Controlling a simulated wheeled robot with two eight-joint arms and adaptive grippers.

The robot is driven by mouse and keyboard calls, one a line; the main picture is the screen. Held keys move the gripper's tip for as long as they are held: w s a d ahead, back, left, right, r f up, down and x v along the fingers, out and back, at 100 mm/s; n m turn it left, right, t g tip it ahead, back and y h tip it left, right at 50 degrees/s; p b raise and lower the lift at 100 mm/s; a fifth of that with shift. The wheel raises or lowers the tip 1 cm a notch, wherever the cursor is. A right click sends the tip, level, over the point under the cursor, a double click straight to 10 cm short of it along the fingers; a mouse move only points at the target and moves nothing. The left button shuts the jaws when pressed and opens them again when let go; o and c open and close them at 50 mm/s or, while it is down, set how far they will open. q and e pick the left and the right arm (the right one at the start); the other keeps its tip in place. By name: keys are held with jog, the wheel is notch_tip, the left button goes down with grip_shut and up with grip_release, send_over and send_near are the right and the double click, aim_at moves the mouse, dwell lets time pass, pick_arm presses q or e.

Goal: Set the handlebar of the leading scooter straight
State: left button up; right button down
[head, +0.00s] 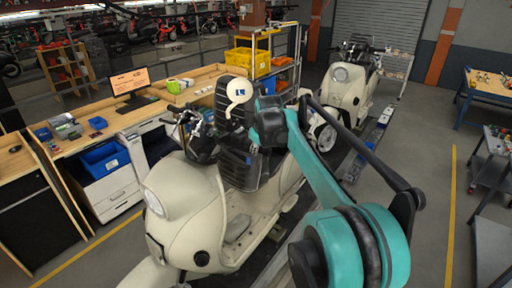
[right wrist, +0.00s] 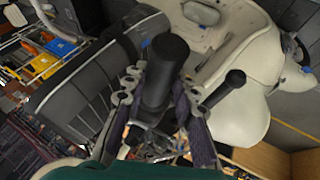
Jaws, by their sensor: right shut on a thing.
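The leading scooter (head: 195,215) is cream and stands in the foreground of the head view, its headlight (head: 152,203) facing lower left. Its black handlebar (head: 203,148) shows above the front shield; its exact angle is hard to tell, being partly hidden by dark parts and my arm. My right gripper (head: 250,157) is beside the handlebar. In the right wrist view my right gripper (right wrist: 160,92) has its fingers on both sides of a black handlebar grip (right wrist: 165,65) and is shut on it. A second black cylinder (right wrist: 226,88) shows to the right. My left gripper is not in view.
Another cream scooter (head: 345,88) stands behind on the conveyor (head: 375,135). A workbench with a monitor (head: 130,85) and a blue bin (head: 105,158) is at the left. Yellow crates (head: 248,60) are behind. The floor at the right is clear up to the carts.

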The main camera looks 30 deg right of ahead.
jog(key=shift+s+d+f, duration=0.1)
jog(key=shift+d+f, duration=0.05)
jog(key=shift+d, duration=0.05)
jog(key=shift+w+d+f+n+t+y+b, duration=0.2)
jog(key=shift+d+f+n+b, duration=0.15)
jog(key=shift+d, duration=0.4)
jog(key=shift+w+d+f+n+t+y+b, duration=0.1)
jog(key=shift+w+d+f+n+y+b, duration=0.15)
jog(key=shift+d+f, duration=0.35)
jog(key=shift+d+r, duration=0.15)
jog(key=c, duration=1.2)
grip_release()
jog(key=shift+o, duration=0.3)
jog(key=shift+d, duration=0.15)
jog(key=v, duration=1.2)
